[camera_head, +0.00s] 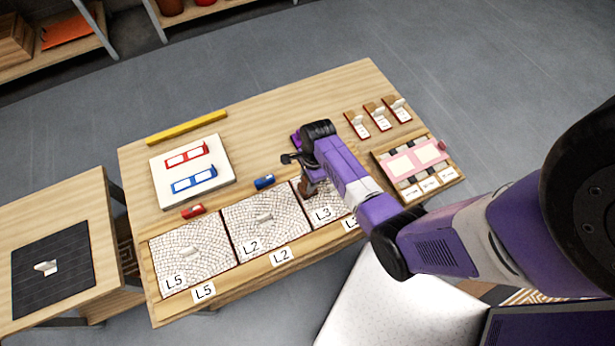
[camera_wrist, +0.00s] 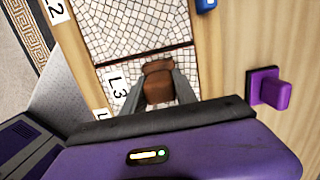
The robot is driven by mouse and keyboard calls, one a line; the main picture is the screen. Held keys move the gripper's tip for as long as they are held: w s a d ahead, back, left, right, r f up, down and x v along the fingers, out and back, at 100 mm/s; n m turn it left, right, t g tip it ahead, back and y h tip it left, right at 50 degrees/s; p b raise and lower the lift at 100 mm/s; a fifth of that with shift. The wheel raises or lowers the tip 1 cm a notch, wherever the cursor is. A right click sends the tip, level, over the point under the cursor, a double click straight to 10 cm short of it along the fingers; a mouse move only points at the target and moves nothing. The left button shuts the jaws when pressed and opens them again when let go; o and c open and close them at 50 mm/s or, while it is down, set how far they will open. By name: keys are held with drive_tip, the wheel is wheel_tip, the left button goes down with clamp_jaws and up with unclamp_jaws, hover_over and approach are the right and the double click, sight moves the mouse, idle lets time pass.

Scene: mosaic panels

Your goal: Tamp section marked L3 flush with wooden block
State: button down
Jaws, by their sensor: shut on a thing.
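The L3 mosaic section (camera_head: 325,213) is a pale tiled panel at the right end of a row of panels, partly hidden by my arm. In the wrist view its label (camera_wrist: 118,86) shows beside my gripper. My gripper (camera_wrist: 160,92) is shut on a brown wooden block (camera_wrist: 158,68), which is between the two fingers over the L3 section. In the head view the block (camera_head: 306,194) is small and partly covered by my gripper. I cannot tell whether the block touches the tiles.
The L2 panel (camera_head: 255,238) and L5 panel (camera_head: 190,262) lie to the left. A blue piece (camera_head: 265,182) and red piece (camera_head: 193,211) sit behind them. A purple block (camera_wrist: 270,90) stands right of my gripper in the wrist view. A white board (camera_head: 220,151) lies at back left.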

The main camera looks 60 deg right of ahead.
drive_tip(key=shift+f+b, duration=0.4)
drive_tip(key=shift+f, duration=0.15)
idle(0.5)
drive_tip(key=shift+f+p, duration=0.2)
drive_tip(key=shift+p, duration=0.2)
idle(2.5)
drive_tip(key=shift+r, duration=0.1)
wheel_tip(320, 180, up, 7)
drive_tip(key=p, duration=0.7)
idle(0.6)
